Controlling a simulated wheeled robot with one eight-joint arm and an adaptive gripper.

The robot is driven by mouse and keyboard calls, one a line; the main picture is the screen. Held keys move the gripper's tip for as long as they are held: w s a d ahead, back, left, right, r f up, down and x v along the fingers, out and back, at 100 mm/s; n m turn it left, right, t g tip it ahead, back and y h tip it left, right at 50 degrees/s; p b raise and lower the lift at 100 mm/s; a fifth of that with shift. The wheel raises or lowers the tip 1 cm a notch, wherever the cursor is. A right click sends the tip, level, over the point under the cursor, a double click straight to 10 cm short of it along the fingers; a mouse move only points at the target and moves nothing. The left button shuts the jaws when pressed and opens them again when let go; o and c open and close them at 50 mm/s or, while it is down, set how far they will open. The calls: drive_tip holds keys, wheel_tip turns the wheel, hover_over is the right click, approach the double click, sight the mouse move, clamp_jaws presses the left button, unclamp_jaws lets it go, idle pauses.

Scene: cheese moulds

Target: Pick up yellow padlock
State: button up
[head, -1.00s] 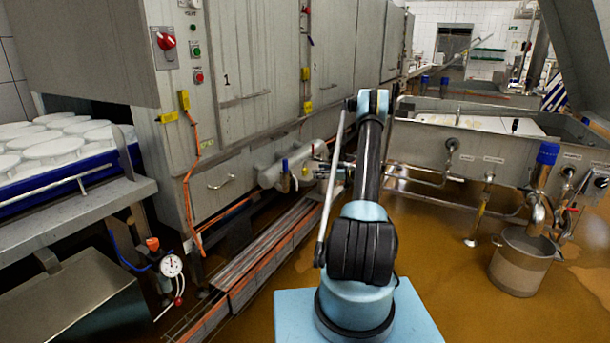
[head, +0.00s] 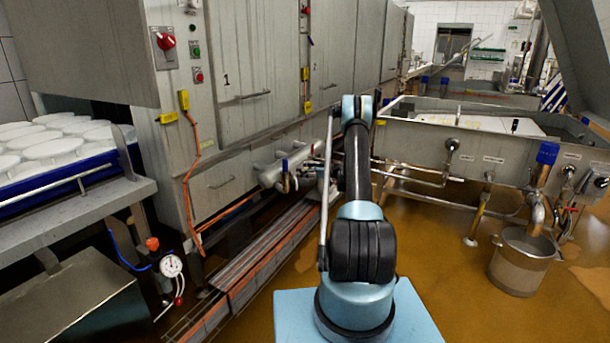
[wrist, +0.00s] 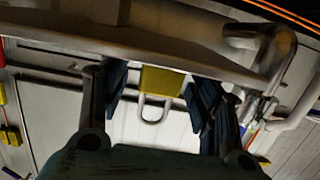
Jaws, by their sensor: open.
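A yellow padlock (wrist: 163,80) with a pale metal shackle (wrist: 153,112) shows in the upper middle of the wrist view. My gripper (wrist: 152,90) has its two dark fingers spread apart, one on each side of the padlock. Gaps show between the padlock and the fingers, and nothing is held. A long grey pipe or rail runs above the padlock in the picture, at its upper edge. In the head view my arm reaches towards the grey machine and hides its own gripper. I cannot make out this padlock in the head view.
A grey machine cabinet (head: 245,70) with pipes and valves (head: 285,168) stands to the left of my arm. A steel vat (head: 420,140) with pipework is at the right, with a bucket (head: 521,262) on the floor. White moulds lie in a blue tray (head: 75,178) at far left.

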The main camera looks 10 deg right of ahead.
drive_tip(key=c, duration=1.2)
wheel_tip(320, 180, up, 9)
drive_tip(key=shift+s+r, duration=0.2)
drive_tip(key=shift+r, duration=0.35)
drive_tip(key=s+r+m+t+h, duration=0.3)
drive_tip(key=s+r+h, duration=0.1)
drive_tip(key=s, duration=0.7)
drive_tip(key=s+d+r+m+t+h, duration=0.1)
drive_tip(key=s+r+m+h, duration=0.3)
drive_tip(key=s, duration=0.7)
drive_tip(key=shift+s+r+t, duration=0.15)
drive_tip(key=shift+s+t, duration=0.1)
drive_tip(key=shift+t, duration=0.65)
